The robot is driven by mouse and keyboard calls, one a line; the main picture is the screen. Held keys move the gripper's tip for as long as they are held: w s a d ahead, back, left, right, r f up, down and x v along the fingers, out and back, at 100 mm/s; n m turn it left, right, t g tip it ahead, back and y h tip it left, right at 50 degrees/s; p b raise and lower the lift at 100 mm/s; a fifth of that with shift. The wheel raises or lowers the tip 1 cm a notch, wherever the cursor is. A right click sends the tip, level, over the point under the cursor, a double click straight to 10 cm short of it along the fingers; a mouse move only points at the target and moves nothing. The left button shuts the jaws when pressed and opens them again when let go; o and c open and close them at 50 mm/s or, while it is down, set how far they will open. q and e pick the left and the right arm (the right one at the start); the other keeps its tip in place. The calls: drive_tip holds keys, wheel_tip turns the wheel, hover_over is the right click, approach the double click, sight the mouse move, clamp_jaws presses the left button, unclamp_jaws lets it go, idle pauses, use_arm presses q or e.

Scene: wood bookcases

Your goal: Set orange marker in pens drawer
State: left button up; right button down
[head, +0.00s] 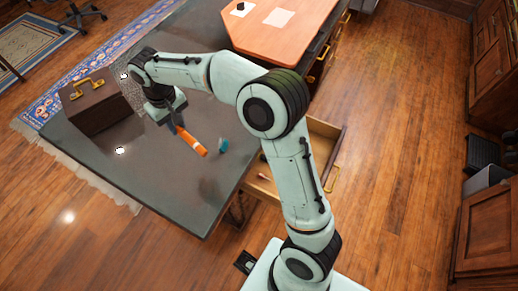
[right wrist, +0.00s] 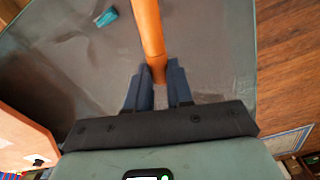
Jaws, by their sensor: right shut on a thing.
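The orange marker (head: 193,143) is in my right gripper (head: 178,127), over the dark desktop. The right gripper is shut on one end of it, and the other end points toward the lower right. In the right wrist view the marker (right wrist: 148,28) sticks out from between the two dark fingers (right wrist: 158,73). It seems to be above the desktop, but its height is hard to tell. A wooden drawer (head: 337,152) with a brass handle is pulled open at the desk's right side. My arm hides part of it. My left gripper is not in view.
A teal object (head: 222,145) is on the desktop (head: 190,185) near the marker; it also shows in the right wrist view (right wrist: 107,16). A brown case (head: 95,105) stands at the left. A small pale item (head: 264,177) lies in the drawer. The near desktop is clear.

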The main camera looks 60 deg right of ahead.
drive_tip(key=s+d+f+m+b, duration=0.1)
drive_tip(key=s+d+f+m, duration=0.1)
drive_tip(key=s+d+f, duration=0.2)
drive_tip(key=s+d+f+m+b, duration=0.1)
drive_tip(key=s+d+f+m, duration=0.2)
drive_tip(key=d, duration=0.8)
drive_tip(key=s+d+f+m+b, duration=0.2)
drive_tip(key=s+d+f, duration=0.3)
drive_tip(key=d, duration=0.2)
drive_tip(key=shift+d+f+m, duration=0.2)
drive_tip(key=shift+d+m, duration=0.1)
drive_tip(key=shift+m, duration=0.1)
drive_tip(key=s+d+f+m+b, duration=0.2)
drive_tip(key=s+d+m, duration=0.2)
drive_tip(key=s+d, duration=0.45)
drive_tip(key=s+d+f+m+b, duration=0.1)
drive_tip(key=s+d+f+m, duration=0.35)
drive_tip(key=s, duration=0.75)
drive_tip(key=shift+n, duration=0.75)
drive_tip(key=f+b, duration=0.1)
drive_tip(key=f, duration=0.5)
drive_tip(key=d+f+b, duration=0.1)
drive_tip(key=f, duration=0.5)
drive_tip(key=f+b, duration=0.1)
drive_tip(key=f, duration=0.5)
drive_tip(key=shift+w+d, duration=0.1)
drive_tip(key=shift+d, duration=0.05)
drive_tip(key=c, duration=1)
unclamp_jaws()
drive_tip(key=shift+f, duration=0.1)
